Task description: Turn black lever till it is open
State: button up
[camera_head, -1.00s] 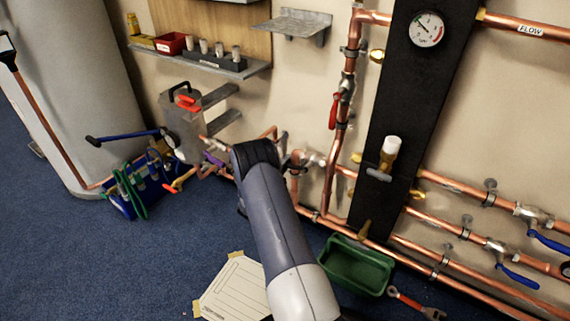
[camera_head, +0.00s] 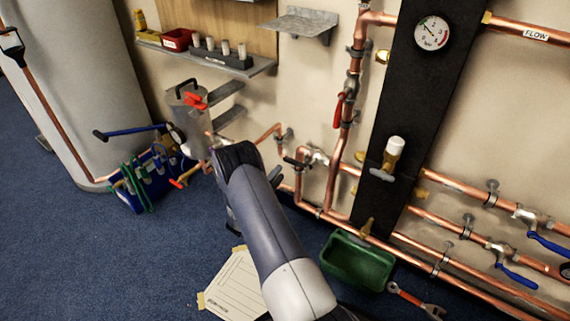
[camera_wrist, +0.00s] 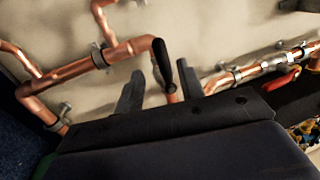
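The black lever (camera_wrist: 164,66) is a dark rounded handle on a copper pipe in the wrist view. It points down the picture, its lower end reaching the gap between my fingers. It also shows in the head view as a short dark handle (camera_head: 296,162) on the low pipework, right of my arm. My gripper (camera_wrist: 160,78) is open, with one finger on each side of the lever in the picture. I see no clear contact, and the depth between lever and fingers is hard to judge. My fingers are hidden behind my arm in the head view.
Copper pipes (camera_wrist: 75,72) run along the wall around the lever. A red handle (camera_wrist: 281,80) sits at the right in the wrist view. A green tray (camera_head: 357,262), a wrench (camera_head: 416,301) and a paper sheet (camera_head: 236,287) lie on the floor. A blue tool caddy (camera_head: 152,186) stands left.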

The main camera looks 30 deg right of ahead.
aim_at(289, 160)
jog(key=shift+v, duration=1.55)
jog(key=shift+d, duration=0.15)
jog(key=b+x, duration=0.2)
jog(key=x, duration=0.8)
jog(key=shift+d, duration=0.15)
jog(key=shift+w+d+r, duration=0.15)
jog(key=shift+w+d, duration=0.05)
jog(key=shift+d, duration=0.05)
jog(key=shift+a+r+m, duration=0.1)
jog(key=shift+r+m, duration=0.05)
jog(key=shift+m, duration=0.15)
